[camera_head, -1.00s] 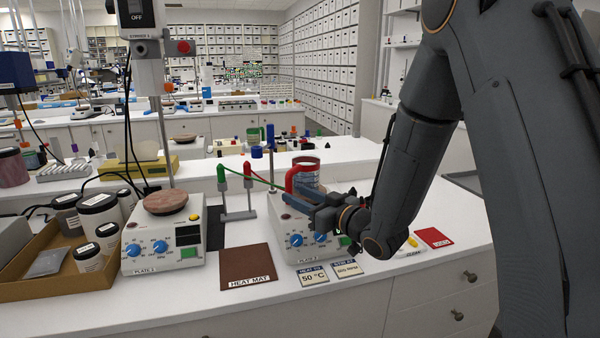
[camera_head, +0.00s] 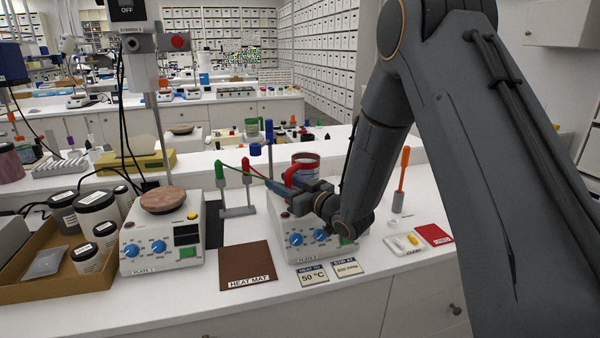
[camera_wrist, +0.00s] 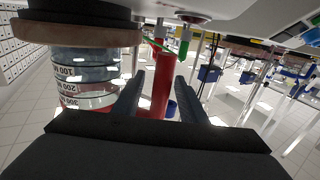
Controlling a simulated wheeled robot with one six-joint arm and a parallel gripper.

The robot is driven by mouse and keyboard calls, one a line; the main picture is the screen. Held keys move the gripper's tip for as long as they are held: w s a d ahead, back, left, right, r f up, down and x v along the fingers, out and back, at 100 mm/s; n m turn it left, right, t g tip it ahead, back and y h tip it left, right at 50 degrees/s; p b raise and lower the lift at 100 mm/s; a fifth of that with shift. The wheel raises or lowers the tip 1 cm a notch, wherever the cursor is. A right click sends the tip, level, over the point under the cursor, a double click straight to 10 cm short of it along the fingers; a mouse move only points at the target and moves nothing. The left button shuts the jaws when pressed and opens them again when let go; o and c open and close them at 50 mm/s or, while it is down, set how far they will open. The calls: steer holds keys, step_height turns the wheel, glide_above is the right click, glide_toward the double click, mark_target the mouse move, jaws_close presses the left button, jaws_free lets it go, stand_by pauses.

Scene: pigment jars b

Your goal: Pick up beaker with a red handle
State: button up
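The beaker (camera_head: 307,160) has a red band at its rim and a red handle (camera_head: 292,176) on its left side. It stands on the right-hand hot plate (camera_head: 293,240), and my gripper hides part of it. In the wrist view, which is upside down, the graduated glass beaker (camera_wrist: 84,75) is at the left. Its red handle (camera_wrist: 162,84) lies between my two fingers. My gripper (camera_wrist: 163,88) looks open, with small gaps at the handle's sides. In the head view my gripper (camera_head: 280,186) is in front of the beaker.
A green and a red probe stand in a holder (camera_head: 238,212) left of the beaker. A brown heat mat (camera_head: 247,262) lies in front. Plate 1 (camera_head: 162,245) and a cardboard tray (camera_head: 40,288) are at the left. A small white tray (camera_head: 403,244) and red card (camera_head: 434,235) are at the right.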

steer(key=shift+w+a, duration=0.4)
jaws_close()
steer(key=shift+r, duration=0.25)
step_height(320, 180, up, 24)
steer(key=shift+f+p, duration=0.15)
steer(key=shift+p, duration=0.3)
stand_by(1.0)
